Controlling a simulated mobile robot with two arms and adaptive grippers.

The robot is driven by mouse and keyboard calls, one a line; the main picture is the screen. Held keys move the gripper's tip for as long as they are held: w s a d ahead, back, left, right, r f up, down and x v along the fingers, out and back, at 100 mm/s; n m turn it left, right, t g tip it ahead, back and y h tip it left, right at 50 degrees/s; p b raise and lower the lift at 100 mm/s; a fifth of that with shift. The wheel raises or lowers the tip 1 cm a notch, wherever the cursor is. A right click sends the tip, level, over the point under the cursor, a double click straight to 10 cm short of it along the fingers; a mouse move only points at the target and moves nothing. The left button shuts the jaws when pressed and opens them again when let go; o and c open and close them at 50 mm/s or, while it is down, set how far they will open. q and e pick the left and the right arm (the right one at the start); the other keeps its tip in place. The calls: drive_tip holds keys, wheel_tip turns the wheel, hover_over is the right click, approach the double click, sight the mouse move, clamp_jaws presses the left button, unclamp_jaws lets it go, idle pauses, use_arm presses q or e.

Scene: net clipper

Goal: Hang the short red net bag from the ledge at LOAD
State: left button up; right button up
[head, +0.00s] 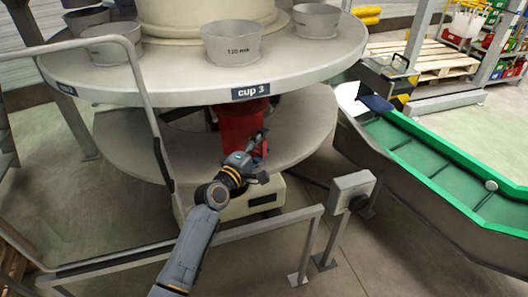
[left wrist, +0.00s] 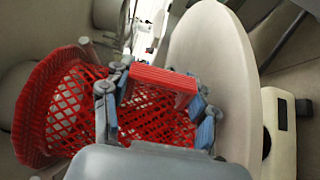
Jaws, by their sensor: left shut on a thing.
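The red net bag (head: 231,128) hangs between the upper cup disc and the lower disc, under the "cup 3" label. In the left wrist view the red net bag (left wrist: 75,108) shows its open mesh, with a solid red band (left wrist: 160,82) between the fingers. My left gripper (head: 258,155) is shut on the bag at its right side in the head view. Part of the bag is hidden behind the gripper and under the disc. I see no label reading LOAD. My right gripper is not in view.
The upper disc (head: 190,76) carries several grey cups, one marked 120 mm (head: 231,45). The lower disc (head: 130,150) is beneath it. A grey rail (head: 190,241) crosses in front, with a switch box (head: 352,190) on a post. A green-edged conveyor (head: 440,165) stands at right.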

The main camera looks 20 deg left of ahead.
use_arm(q)
drive_tip(key=shift+w+a+f+b, duration=0.1)
drive_tip(key=shift+w+a+b, duration=0.4)
drive_tip(key=shift+w, duration=0.2)
drive_tip(key=shift+w+a+b, duration=0.35)
drive_tip(key=shift+w+a, duration=0.1)
drive_tip(key=shift+w, duration=0.25)
drive_tip(key=shift+w+a, duration=0.2)
drive_tip(key=shift+w, duration=0.1)
drive_tip(key=shift+f+b, duration=0.25)
drive_tip(key=shift+b, duration=0.15)
drive_tip(key=o, duration=1.4)
drive_tip(key=shift+r, duration=0.1)
drive_tip(key=shift+s, duration=0.1)
drive_tip(key=v, duration=1.2)
